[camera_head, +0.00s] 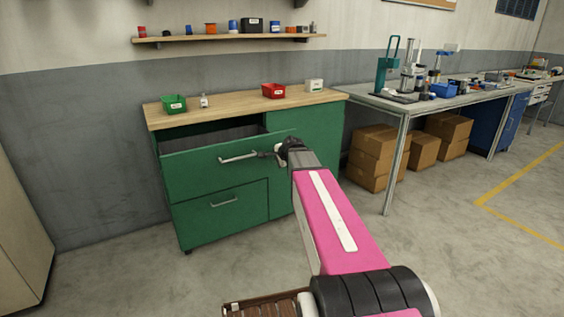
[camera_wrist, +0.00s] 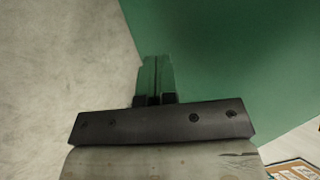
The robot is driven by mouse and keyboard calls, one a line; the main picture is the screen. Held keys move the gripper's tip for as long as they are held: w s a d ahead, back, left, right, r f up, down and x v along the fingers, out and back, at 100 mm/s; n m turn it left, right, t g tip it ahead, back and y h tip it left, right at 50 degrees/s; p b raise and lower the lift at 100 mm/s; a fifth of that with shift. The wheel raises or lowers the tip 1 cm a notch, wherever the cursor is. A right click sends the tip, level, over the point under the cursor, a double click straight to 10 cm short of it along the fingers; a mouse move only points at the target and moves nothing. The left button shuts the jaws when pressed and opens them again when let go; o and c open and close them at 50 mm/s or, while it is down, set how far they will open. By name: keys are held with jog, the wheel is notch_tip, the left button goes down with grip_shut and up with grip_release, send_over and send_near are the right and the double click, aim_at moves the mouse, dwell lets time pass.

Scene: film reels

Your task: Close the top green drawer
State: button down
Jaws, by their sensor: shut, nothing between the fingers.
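The top green drawer (camera_head: 195,173) is pulled out from the green cabinet (camera_head: 320,140), with its dark inside showing behind the front panel. Its metal bar handle (camera_head: 237,159) runs along the front. My gripper (camera_head: 277,153) is at the right end of the drawer front, close to the handle's right end. I cannot tell whether it touches the drawer. The handle cannot be made out there.
A lower green drawer (camera_head: 222,215) is shut. The wooden top (camera_head: 230,98) carries a green bin (camera_head: 174,104), a red bin (camera_head: 273,91) and small items. A workbench (camera_head: 420,102) with cardboard boxes (camera_head: 378,155) below stands to the right. Floor (camera_head: 120,265) left of the cabinet is clear.

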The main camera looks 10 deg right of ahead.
jog(key=shift+w+a, duration=0.25)
jog(key=shift+w, duration=0.6)
jog(key=w+a, duration=0.3)
jog(key=w, duration=0.7)
jog(key=w+a, duration=0.3)
jog(key=w, duration=0.8)
jog(key=w+a, duration=0.3)
jog(key=w, duration=0.7)
jog(key=shift+w+r, duration=0.1)
jog(key=shift+w, duration=0.25)
jog(key=shift+w+a, duration=0.1)
